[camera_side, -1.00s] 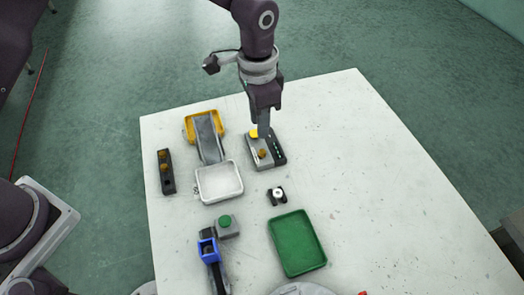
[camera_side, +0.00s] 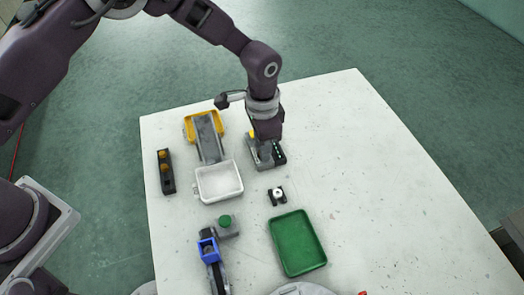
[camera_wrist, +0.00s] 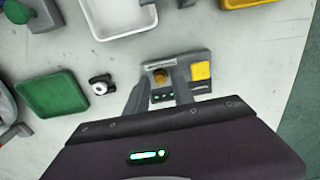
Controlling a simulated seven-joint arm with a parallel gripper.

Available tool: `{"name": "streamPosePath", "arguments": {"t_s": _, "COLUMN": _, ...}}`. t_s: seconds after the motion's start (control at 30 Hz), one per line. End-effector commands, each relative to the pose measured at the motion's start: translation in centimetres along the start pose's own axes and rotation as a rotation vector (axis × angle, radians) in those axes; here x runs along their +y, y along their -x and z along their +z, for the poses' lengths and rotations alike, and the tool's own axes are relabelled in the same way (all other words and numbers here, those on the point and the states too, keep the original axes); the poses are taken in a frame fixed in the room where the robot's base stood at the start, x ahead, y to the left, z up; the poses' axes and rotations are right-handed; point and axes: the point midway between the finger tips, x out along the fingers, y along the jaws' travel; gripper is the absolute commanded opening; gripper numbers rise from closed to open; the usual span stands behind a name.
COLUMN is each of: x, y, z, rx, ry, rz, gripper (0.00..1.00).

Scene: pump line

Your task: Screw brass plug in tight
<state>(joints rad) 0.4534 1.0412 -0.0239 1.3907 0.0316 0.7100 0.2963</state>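A brass plug (camera_wrist: 158,78) sits in a grey block (camera_wrist: 205,88) with a yellow pad and small green lights. The same block (camera_side: 278,155) is at the far middle of the table in the side view, partly covered by my gripper (camera_side: 265,140). In the wrist view my gripper (camera_wrist: 160,80) shows two grey fingers with a gap between them, and the plug appears in that gap. I see no clear contact between fingers and plug. How deep the plug sits is not visible. In the side view my fingertips and the plug are mostly hidden.
A black rack (camera_side: 166,172) with brass pieces stands at left. A white tray (camera_side: 219,198), a yellow bin (camera_side: 187,124) with a grey chute, a green tray (camera_side: 297,243), a small black holder (camera_side: 277,196) and a blue-topped device (camera_side: 208,250) surround it. The table's right side is clear.

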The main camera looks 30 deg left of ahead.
Motion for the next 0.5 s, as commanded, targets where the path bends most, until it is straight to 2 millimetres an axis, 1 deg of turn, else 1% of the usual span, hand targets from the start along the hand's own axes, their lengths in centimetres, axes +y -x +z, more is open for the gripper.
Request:
{"name": "streamPosePath", "arguments": {"t_s": 0.13, "x": -0.01, "y": 0.05, "z": 0.01, "rx": 0.0, "ry": 0.0, "rz": 0.0, "gripper": 0.29}}
{"name": "streamPosePath", "arguments": {"t_s": 0.17, "x": -0.02, "y": 0.05, "z": 0.01, "rx": 0.0, "ry": 0.0, "rz": 0.0, "gripper": 0.27}}
{"name": "streamPosePath", "arguments": {"t_s": 0.2, "x": -0.01, "y": 0.05, "z": 0.01, "rx": 0.0, "ry": 0.0, "rz": 0.0, "gripper": 0.19}}
{"name": "streamPosePath", "arguments": {"t_s": 0.27, "x": -0.02, "y": 0.05, "z": 0.01, "rx": 0.0, "ry": 0.0, "rz": 0.0, "gripper": 0.07}}
{"name": "streamPosePath", "arguments": {"t_s": 0.3, "x": -0.01, "y": 0.05, "z": 0.01, "rx": 0.0, "ry": 0.0, "rz": 0.0, "gripper": 0.0}}
{"name": "streamPosePath", "arguments": {"t_s": 0.5, "x": -0.02, "y": 0.06, "z": 0.02, "rx": 0.0, "ry": -0.003, "rz": 0.0, "gripper": 0.0}}
